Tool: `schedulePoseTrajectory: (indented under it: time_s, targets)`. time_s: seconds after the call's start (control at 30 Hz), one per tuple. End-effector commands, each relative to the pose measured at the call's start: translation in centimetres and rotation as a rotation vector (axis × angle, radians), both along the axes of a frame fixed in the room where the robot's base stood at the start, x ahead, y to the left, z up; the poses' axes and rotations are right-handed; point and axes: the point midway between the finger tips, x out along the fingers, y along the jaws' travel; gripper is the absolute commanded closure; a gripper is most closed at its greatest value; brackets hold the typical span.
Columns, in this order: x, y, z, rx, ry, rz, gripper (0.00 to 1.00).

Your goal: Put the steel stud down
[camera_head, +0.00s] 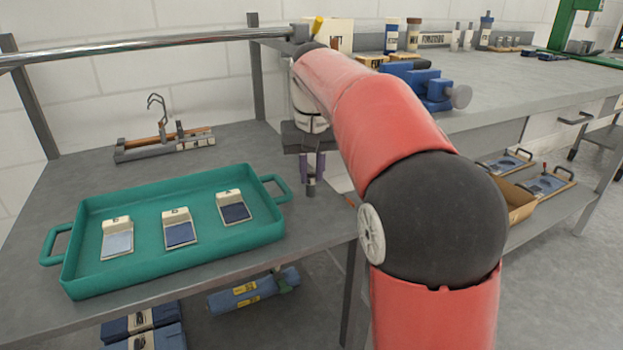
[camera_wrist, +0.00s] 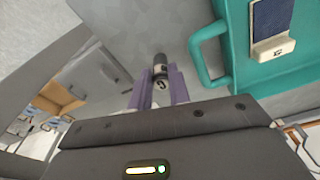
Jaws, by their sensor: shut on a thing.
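My gripper (camera_head: 312,178) points down over the grey table (camera_head: 232,150), just right of the green tray's handle. Its purple fingers are shut on the steel stud (camera_head: 311,186), a small dark grey cylinder that stands about upright between them. In the wrist view the stud (camera_wrist: 160,68) sticks out past the fingertips of my gripper (camera_wrist: 159,86), beside the tray handle. Its lower end is close to the table top; I cannot tell whether it touches. The fingers hide part of the stud.
The green tray (camera_head: 78,265) holds three labelled fabric swatches. A metal rack (camera_head: 165,145) stands behind it. A steel rail (camera_head: 150,41) runs above the table. The table's right edge is close to my gripper. A higher bench (camera_head: 530,88) with a blue vise (camera_head: 425,85) lies right.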

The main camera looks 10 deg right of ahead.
Motion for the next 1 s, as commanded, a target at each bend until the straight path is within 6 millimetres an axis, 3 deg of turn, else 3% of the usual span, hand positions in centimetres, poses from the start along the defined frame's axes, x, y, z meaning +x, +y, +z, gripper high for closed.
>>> schedulePoseTrajectory:
  time_s: [0.1,0.47,0.5,0.67,1.0]
  targets:
    - [-0.04,0.01,-1.19,0.000,-0.001,0.000,1.00]
    - [-0.01,0.01,-1.54,0.000,-0.001,0.000,1.00]
    - [0.00,0.01,-1.61,0.000,-0.001,0.000,0.80]
    - [0.00,0.02,-1.53,0.000,-0.001,0.000,0.60]
    - [0.01,0.02,-1.05,0.000,-0.001,0.000,0.60]
